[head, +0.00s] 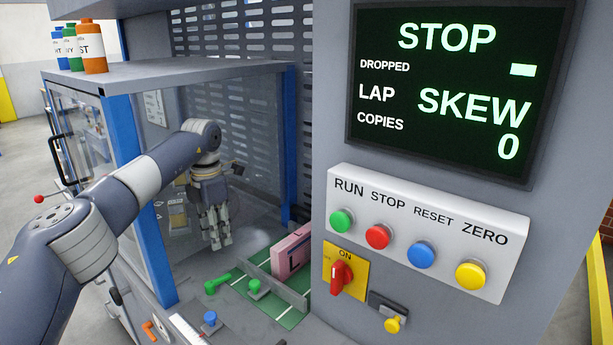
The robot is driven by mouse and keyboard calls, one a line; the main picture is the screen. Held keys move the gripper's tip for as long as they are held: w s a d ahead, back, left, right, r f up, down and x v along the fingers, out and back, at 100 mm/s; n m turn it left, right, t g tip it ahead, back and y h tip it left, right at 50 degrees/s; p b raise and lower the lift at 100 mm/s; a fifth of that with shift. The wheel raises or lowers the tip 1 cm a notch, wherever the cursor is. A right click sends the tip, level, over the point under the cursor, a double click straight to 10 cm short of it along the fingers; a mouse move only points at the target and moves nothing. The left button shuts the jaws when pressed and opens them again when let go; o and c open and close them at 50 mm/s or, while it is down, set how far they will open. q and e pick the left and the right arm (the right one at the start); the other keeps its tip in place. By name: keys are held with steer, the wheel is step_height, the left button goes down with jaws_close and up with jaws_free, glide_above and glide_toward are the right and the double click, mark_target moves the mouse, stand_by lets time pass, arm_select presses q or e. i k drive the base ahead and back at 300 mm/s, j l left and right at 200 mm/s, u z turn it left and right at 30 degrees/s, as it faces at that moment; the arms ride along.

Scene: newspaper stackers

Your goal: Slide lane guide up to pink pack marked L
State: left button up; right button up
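The pink pack (293,246) stands at the back right of the green lane bed (266,322), with a dark L on its front, partly hidden. A low grey upright plate, which looks like the lane guide (287,291), stands to the left and front of it. Whether the plate touches the pack I cannot tell. A green knob (255,287) sits by the plate's left side. My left gripper (220,245) points down above the bed, behind and left of the knob, apart from it. Its fingertips look close together with nothing between them. My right gripper is not in view.
A blue-edged frame post (140,200) and a grey top shelf (170,76) surround my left arm.

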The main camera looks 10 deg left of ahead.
mark_target(262, 282)
steer(key=k+j, duration=0.1)
steer(key=k, duration=0.4)
steer(key=k+j, duration=0.1)
steer(key=k, duration=0.4)
